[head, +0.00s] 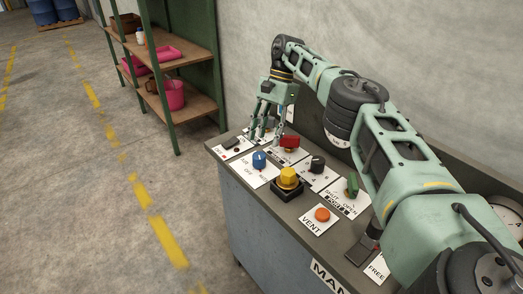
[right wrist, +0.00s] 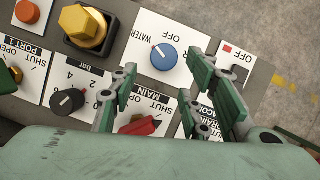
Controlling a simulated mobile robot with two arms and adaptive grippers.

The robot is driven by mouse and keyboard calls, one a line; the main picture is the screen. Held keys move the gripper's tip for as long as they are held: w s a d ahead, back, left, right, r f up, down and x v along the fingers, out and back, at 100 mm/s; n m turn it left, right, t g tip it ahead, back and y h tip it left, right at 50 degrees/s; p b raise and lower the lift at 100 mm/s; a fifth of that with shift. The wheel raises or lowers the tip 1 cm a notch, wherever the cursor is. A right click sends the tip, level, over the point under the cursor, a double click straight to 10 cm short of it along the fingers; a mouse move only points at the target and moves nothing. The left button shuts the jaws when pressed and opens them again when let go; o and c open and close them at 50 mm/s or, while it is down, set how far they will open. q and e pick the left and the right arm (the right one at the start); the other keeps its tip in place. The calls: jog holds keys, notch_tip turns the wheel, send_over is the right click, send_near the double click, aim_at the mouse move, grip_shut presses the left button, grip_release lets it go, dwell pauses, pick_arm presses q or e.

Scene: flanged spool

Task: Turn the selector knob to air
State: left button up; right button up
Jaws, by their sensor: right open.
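The selector knob (head: 259,159) is blue and round, on a white plate marked OFF and WATER, near the front left of the console. My right gripper (head: 263,137) is open and empty above the back left of the console, behind the knob. In the right wrist view its fingers (right wrist: 163,85) are spread on either side of the picture below the knob, apart from it. My left gripper is out of view.
A red handle (head: 289,142) marked MAIN stands close to my right gripper. A black knob (head: 317,163), yellow knob (head: 288,178), green handle (head: 352,185) and orange button (head: 322,214) are nearby. A shelf (head: 170,60) stands beyond; the floor at left is clear.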

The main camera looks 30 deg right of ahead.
aim_at(262, 155)
jog(key=p+x, duration=0.1)
jog(key=x, duration=0.3)
jog(key=shift+s, duration=0.1)
jog(key=x, duration=0.2)
jog(key=shift+a+f, duration=0.25)
jog(key=shift+f, duration=0.25)
jog(key=c, duration=1)
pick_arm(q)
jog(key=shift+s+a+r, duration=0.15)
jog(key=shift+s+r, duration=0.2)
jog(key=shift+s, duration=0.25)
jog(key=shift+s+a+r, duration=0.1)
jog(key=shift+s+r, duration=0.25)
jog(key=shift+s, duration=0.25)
pick_arm(e)
jog(key=shift+c, duration=0.2)
pick_arm(q)
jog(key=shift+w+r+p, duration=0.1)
jog(key=shift+p, duration=0.2)
